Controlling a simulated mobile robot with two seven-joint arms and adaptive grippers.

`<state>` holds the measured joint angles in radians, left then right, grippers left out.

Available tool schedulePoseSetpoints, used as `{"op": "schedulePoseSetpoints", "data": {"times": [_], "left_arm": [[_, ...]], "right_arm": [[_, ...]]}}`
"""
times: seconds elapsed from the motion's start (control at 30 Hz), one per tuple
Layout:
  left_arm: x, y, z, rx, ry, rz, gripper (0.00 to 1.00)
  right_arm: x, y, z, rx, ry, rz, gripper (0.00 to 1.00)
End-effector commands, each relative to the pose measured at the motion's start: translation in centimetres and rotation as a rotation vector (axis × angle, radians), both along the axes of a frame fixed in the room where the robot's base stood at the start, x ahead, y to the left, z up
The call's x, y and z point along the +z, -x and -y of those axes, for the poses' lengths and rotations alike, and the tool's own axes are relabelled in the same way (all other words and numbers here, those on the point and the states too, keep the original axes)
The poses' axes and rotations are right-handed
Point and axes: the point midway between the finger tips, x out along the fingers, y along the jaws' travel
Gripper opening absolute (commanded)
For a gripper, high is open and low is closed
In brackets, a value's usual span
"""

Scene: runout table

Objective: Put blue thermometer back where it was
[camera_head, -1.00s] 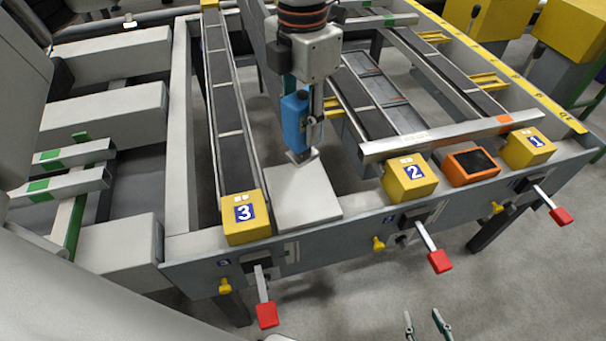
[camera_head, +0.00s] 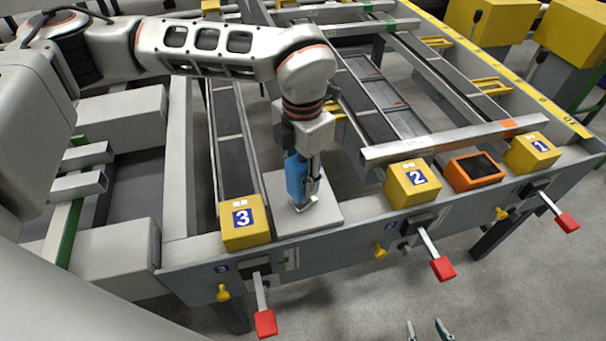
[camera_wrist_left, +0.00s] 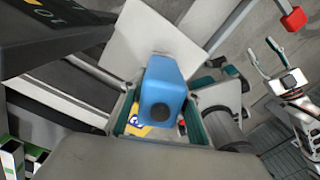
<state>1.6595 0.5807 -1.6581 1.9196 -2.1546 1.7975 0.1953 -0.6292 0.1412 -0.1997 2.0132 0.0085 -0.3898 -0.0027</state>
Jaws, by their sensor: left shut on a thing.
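The blue thermometer (camera_head: 296,178) is held upright in my left gripper (camera_head: 308,186), which is shut around it. Its lower end is over the pale square plate (camera_head: 325,219), near the plate's middle. I cannot tell whether it touches the plate. In the left wrist view the blue body (camera_wrist_left: 165,82) sits between the teal fingers, with the plate (camera_wrist_left: 135,38) beyond it. My right gripper (camera_head: 428,330) shows only its fingertips at the bottom edge, apart and empty. It also shows in the left wrist view (camera_wrist_left: 272,58).
The plate lies between yellow block 3 (camera_head: 245,222) and yellow block 2 (camera_head: 412,185). An orange device (camera_head: 474,170) and yellow block 1 (camera_head: 533,152) stand further right. A metal bar (camera_head: 440,140) crosses right of my gripper. Red-tipped levers (camera_head: 443,268) stick out in front.

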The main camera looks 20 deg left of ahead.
Motion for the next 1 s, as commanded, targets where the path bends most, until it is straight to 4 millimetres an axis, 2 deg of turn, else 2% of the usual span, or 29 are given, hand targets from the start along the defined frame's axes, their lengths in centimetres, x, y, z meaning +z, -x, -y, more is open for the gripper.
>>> {"op": "schedulePoseSetpoints", "data": {"times": [0.27, 0.3, 0.37, 0.77, 0.87, 1.0], "left_arm": [[-0.1, -0.1, 0.0, -0.001, 0.000, 0.002, 0.15], [-0.1, 0.0, 0.0, -0.001, 0.000, 0.002, 0.36], [-0.1, 0.0, 0.0, -0.001, 0.000, 0.002, 0.48], [0.3, -0.1, 0.0, -0.001, 0.001, 0.003, 0.48], [1.5, -0.1, 0.0, -0.001, 0.000, 0.006, 0.48], [4.1, -0.2, 0.0, 0.000, 0.001, 0.008, 0.48]], "right_arm": [[-0.1, 0.3, -0.1, 0.000, -0.001, -0.005, 0.40], [-0.1, 0.3, -0.1, 0.000, -0.001, -0.005, 0.40], [-0.1, 0.4, -0.1, 0.001, -0.001, -0.006, 0.40], [0.1, 0.2, -0.1, 0.001, -0.002, -0.002, 0.40], [0.3, 0.0, -0.1, 0.000, -0.002, 0.003, 0.40], [0.8, -0.4, -0.1, 0.000, -0.005, 0.010, 0.40]]}}
